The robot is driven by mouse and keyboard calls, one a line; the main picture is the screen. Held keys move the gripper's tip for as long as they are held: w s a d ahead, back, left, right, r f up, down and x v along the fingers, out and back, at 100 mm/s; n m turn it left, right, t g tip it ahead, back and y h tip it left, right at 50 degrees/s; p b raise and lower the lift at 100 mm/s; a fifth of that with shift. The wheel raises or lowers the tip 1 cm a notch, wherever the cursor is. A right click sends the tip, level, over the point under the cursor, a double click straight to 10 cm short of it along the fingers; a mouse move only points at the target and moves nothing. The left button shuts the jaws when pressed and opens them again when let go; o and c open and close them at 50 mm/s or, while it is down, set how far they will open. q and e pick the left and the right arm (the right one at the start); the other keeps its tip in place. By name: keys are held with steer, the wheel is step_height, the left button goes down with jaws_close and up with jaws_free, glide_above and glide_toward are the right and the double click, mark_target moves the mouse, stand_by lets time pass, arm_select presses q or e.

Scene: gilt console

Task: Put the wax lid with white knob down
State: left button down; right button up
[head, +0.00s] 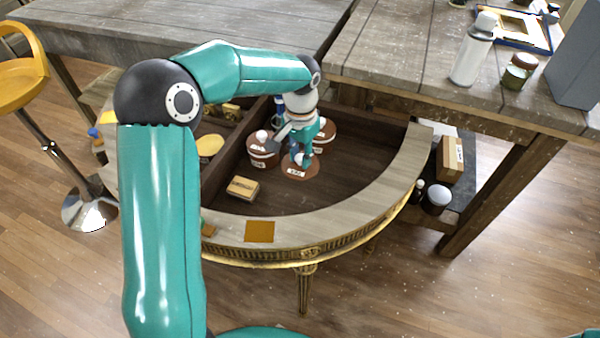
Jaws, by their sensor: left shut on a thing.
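The wax lid (312,170) is a round reddish-brown disc with a small white label, in the inside of the curved gilt console (340,197). My left gripper (299,156) reaches down from above and is shut on its white knob, which is mostly hidden between the fingers. I cannot tell whether the lid touches the console floor or hangs just above it. A brown jar (262,158) with a white knob on top stands just left of the lid. Another brown labelled jar (327,131) stands behind, partly hidden by my gripper. My right gripper is not in view.
A small tan box (243,188) lies left of the lid. The console floor to the right is clear. An orange square (260,231) lies on the front rim.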

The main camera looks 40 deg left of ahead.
mark_target(300, 165)
arm_select(q)
steer(key=shift+f, duration=3.25)
steer(key=shift+f, duration=0.15)
steer(key=c, duration=0.9)
jaws_free()
steer(key=shift+c, duration=0.2)
step_height(300, 165, up, 12)
steer(key=shift+r+p, duration=0.2)
steer(key=shift+p, duration=0.1)
